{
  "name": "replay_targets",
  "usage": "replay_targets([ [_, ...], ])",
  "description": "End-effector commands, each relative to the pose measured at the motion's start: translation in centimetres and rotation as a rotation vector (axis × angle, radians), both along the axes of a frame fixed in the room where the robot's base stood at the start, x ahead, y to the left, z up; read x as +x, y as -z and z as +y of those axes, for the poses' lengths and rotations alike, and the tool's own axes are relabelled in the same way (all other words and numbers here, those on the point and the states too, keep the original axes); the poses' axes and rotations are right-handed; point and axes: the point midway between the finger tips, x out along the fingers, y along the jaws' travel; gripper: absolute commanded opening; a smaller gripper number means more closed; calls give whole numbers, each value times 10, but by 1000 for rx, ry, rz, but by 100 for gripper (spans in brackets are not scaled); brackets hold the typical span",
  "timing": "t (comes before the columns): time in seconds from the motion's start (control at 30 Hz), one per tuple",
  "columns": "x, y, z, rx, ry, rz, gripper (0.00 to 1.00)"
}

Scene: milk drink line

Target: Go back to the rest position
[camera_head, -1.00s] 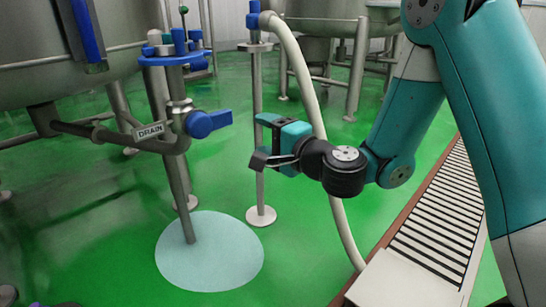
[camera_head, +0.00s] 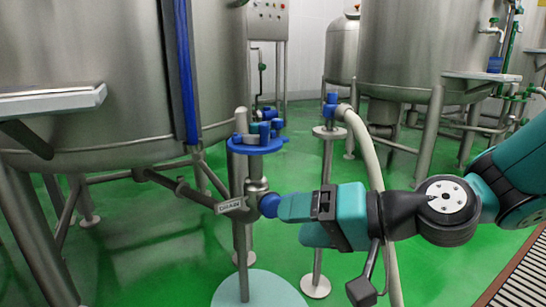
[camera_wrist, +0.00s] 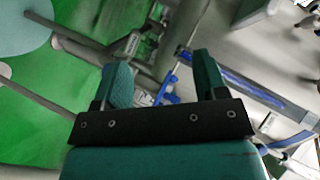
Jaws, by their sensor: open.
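My gripper (camera_head: 300,219) reaches in from the right in the head view, beside the drain valve (camera_head: 257,190). Its teal fingers are apart and hold nothing. The valve's blue handle (camera_head: 268,205) is partly hidden by a fingertip in the head view. In the wrist view, my gripper (camera_wrist: 163,78) shows both fingers spread, with the blue handle (camera_wrist: 167,92) visible in the gap, beyond them. I cannot tell whether a finger touches it. The DRAIN label (camera_head: 231,206) is on the pipe left of the valve.
A large steel tank (camera_head: 90,110) stands at left, with others behind. A pole with a hose (camera_head: 368,150) stands close behind my gripper.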

Motion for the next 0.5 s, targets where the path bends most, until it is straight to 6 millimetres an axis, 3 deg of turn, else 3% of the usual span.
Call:
replay_targets([
  [0.03,-21,-38,2,-101,-88,-23,66],
  [0.2,-79,-77,-21,-461,-320,-23,66],
  [0.4,-127,-126,-73,-796,-457,44,66],
  [0.5,-142,-154,-95,-894,-484,89,66],
])
